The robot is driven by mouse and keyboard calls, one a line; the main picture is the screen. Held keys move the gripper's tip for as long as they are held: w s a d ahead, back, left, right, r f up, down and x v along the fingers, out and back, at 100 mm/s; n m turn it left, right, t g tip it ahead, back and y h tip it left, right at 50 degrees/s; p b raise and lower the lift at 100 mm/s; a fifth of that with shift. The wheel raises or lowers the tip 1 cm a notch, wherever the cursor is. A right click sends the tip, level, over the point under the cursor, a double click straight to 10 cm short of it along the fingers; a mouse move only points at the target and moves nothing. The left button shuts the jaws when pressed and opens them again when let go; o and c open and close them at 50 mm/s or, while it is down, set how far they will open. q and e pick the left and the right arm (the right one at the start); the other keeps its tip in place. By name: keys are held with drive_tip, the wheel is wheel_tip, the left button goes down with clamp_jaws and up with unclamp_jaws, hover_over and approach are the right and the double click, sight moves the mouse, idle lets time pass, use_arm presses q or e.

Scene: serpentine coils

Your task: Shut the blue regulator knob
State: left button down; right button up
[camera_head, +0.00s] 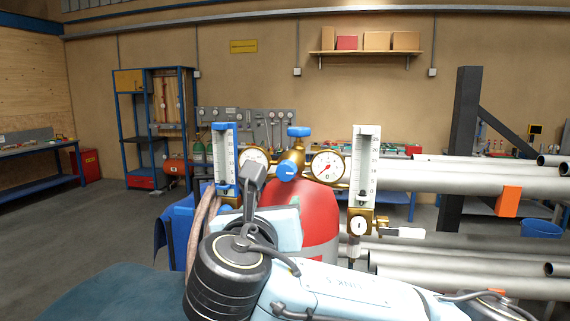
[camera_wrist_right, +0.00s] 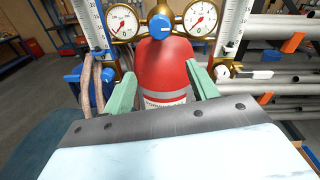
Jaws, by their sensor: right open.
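The blue regulator knob (camera_head: 287,169) faces forward on the brass regulator body between two round dials. It also shows near the top of the right wrist view (camera_wrist_right: 160,26). The regulator sits above a red cylinder (camera_head: 311,214), which also shows in the right wrist view (camera_wrist_right: 163,66). My right gripper (camera_wrist_right: 163,85) has its two green fingers spread apart, with nothing between them touching. In that picture it is below the knob, in front of the cylinder, and apart from the knob. In the head view my right wrist hides part of the cylinder. My left gripper is not in view.
A second blue knob (camera_head: 299,131) tops the regulator. A blue-framed flowmeter (camera_head: 225,155) stands left and a white one (camera_head: 363,165) right. A hose (camera_head: 200,225) hangs left of the cylinder. Grey pipes (camera_head: 470,180) fill the right side; open floor lies left.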

sight(285, 171)
drive_tip(key=shift+n+t, duration=0.3)
drive_tip(key=shift+n, duration=0.2)
drive_tip(key=w+r+p, duration=0.1)
drive_tip(key=w, duration=0.2)
drive_tip(key=w+d+p, duration=0.1)
drive_tip(key=w, duration=0.3)
drive_tip(key=w+r+p, duration=0.1)
drive_tip(key=w, duration=0.2)
drive_tip(key=shift+w+d+r+p, duration=0.15)
drive_tip(key=shift+d+r+p, duration=0.15)
drive_tip(key=shift+r+p, duration=0.1)
drive_tip(key=shift+w+d+f, duration=0.1)
drive_tip(key=shift+w+f, duration=0.05)
drive_tip(key=shift+w, duration=0.7)
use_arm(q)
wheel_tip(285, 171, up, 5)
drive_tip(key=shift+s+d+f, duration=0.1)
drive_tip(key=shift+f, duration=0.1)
use_arm(e)
drive_tip(key=c, duration=1)
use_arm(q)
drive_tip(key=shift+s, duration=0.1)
